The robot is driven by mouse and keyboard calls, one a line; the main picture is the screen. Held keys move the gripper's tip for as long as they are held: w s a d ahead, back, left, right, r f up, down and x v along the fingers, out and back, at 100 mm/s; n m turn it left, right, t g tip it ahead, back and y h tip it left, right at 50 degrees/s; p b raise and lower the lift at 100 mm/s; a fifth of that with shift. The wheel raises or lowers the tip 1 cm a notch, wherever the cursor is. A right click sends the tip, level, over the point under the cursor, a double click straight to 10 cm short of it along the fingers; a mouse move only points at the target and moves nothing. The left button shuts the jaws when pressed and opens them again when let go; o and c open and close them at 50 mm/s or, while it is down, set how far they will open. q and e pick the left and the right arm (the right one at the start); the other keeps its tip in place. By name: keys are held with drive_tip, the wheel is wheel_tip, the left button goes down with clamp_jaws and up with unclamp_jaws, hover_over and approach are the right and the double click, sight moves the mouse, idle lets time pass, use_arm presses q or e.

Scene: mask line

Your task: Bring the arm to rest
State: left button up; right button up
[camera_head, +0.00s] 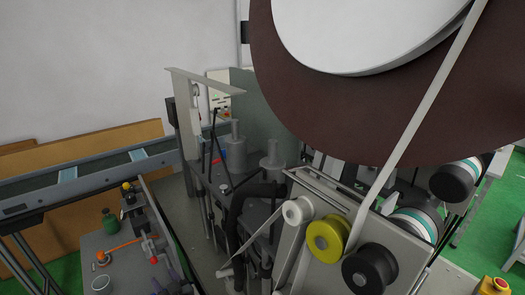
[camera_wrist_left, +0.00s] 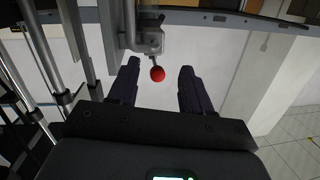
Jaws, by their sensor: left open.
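My left gripper (camera_head: 167,270) is low in the head view, at the right side of the grey panel. It is small and partly cut off by the bottom edge. In the left wrist view its two dark fingers (camera_wrist_left: 159,68) stand apart, with nothing held between them. A red ball knob (camera_wrist_left: 157,73) on a grey bracket shows in the gap between the fingers; I cannot tell how far beyond the tips it is. My right gripper is in neither view.
The machine has a large brown reel (camera_head: 350,110), a yellow roller (camera_head: 328,238) and dark rollers at the right. A conveyor rail (camera_head: 90,177) runs at the left. Grey posts (camera_wrist_left: 75,40) stand left in the wrist view.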

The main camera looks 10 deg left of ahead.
use_arm(q)
drive_tip(key=s+d+f+m+g+h, duration=0.1)
drive_tip(key=s+d+f+m+h, duration=0.3)
drive_tip(key=s, duration=0.3)
drive_tip(key=s+d+f+m+h, duration=0.2)
drive_tip(key=s+d+h, duration=0.1)
drive_tip(key=s+h, duration=0.4)
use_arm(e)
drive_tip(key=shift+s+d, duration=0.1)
use_arm(q)
drive_tip(key=s+d+r+m+g+h, duration=0.1)
drive_tip(key=s+d+m+g, duration=0.15)
drive_tip(key=s, duration=0.85)
drive_tip(key=s+d+r+m+g+h, duration=0.15)
drive_tip(key=s+d+g, duration=0.25)
drive_tip(key=s, duration=0.6)
wheel_tip(320, 180, up, 27)
drive_tip(key=p, duration=2.6)
drive_tip(key=shift+d+f+m, duration=0.15)
drive_tip(key=shift+f+m, duration=0.05)
drive_tip(key=shift+m, duration=0.1)
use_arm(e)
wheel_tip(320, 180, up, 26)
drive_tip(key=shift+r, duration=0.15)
use_arm(q)
drive_tip(key=shift+t, duration=0.25)
